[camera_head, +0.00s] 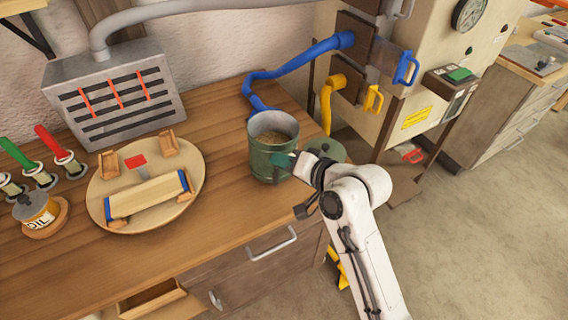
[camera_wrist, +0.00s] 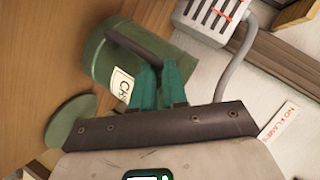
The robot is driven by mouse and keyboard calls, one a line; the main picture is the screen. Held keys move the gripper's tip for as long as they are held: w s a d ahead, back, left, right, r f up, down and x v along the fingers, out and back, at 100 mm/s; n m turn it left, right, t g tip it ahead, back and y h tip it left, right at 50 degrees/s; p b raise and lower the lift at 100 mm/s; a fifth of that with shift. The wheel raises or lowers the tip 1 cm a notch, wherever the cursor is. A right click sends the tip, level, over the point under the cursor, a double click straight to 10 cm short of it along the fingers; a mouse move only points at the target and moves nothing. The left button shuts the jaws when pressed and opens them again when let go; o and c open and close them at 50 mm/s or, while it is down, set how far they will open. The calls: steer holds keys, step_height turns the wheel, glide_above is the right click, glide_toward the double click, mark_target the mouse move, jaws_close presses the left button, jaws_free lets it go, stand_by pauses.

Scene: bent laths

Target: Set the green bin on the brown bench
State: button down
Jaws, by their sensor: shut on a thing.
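The green bin (camera_head: 262,158) is an open-topped can with brown stuff inside. In the head view it is upright at the right end of the brown bench (camera_head: 232,205); I cannot tell whether its base touches the top. My gripper (camera_head: 284,160) is at the bin's right side. In the wrist view the bin (camera_wrist: 115,65) shows a pale label, partly hidden by my gripper, and a dark curved handle (camera_wrist: 135,44). My teal fingers (camera_wrist: 160,85) are shut on this handle.
A green disc (camera_head: 330,148) is just right of the bin. A round board with a wooden block (camera_head: 146,196) lies left on the bench. A grey vented box (camera_head: 115,95) stands behind. A blue pipe (camera_head: 290,68) runs behind the bin. Bare bench top lies between board and bin.

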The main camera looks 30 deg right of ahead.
steer(key=shift+f, duration=0.7)
steer(key=c, duration=1.2)
jaws_free()
steer(key=shift+o, duration=0.2)
steer(key=shift+s+d, duration=0.1)
steer(key=shift+s, duration=0.05)
steer(key=b+v, duration=0.1)
steer(key=v, duration=1.1)
steer(key=s+d+f+n+g+h, duration=0.1)
steer(key=s+f+n+g+h, duration=0.3)
steer(key=s+f, duration=1.5)
steer(key=s+n+g, duration=0.2)
steer(key=n+g, duration=0.1)
steer(key=g, duration=0.4)
steer(key=shift+d+f+g+h, duration=0.2)
steer(key=shift+f+g+h, duration=0.1)
steer(key=shift+f+h, duration=0.1)
steer(key=shift+s, duration=0.1)
